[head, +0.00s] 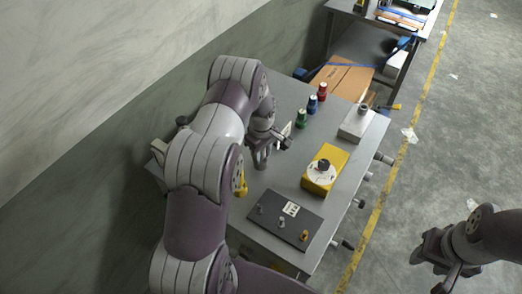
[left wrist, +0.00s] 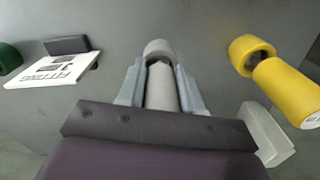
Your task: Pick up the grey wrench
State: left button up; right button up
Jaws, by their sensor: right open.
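The grey wrench (left wrist: 160,88) shows in the left wrist view, with its rounded, open-looking end toward the top and its shaft between my left gripper's fingers (left wrist: 159,80). The fingers lie close along both sides of the shaft; I cannot tell whether they press on it. My gripper's body hides the shaft's near end. In the head view my left gripper (head: 262,160) points down at the table's left part, and the wrench cannot be made out there. My right gripper (head: 430,268) is open and empty, off the table at the lower right.
A yellow ring-ended piece (left wrist: 288,88) lies right of the wrench. A white lettered card (left wrist: 52,70) stands to its left. The grey table (head: 270,195) also bears a yellow block (head: 325,180), a dark board (head: 262,225), a grey box (head: 355,125) and red, blue and green bottles (head: 312,104).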

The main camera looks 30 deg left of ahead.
pick_arm(q)
jog(key=shift+a, duration=0.1)
jog(key=shift+c, duration=0.5)
grip_shut()
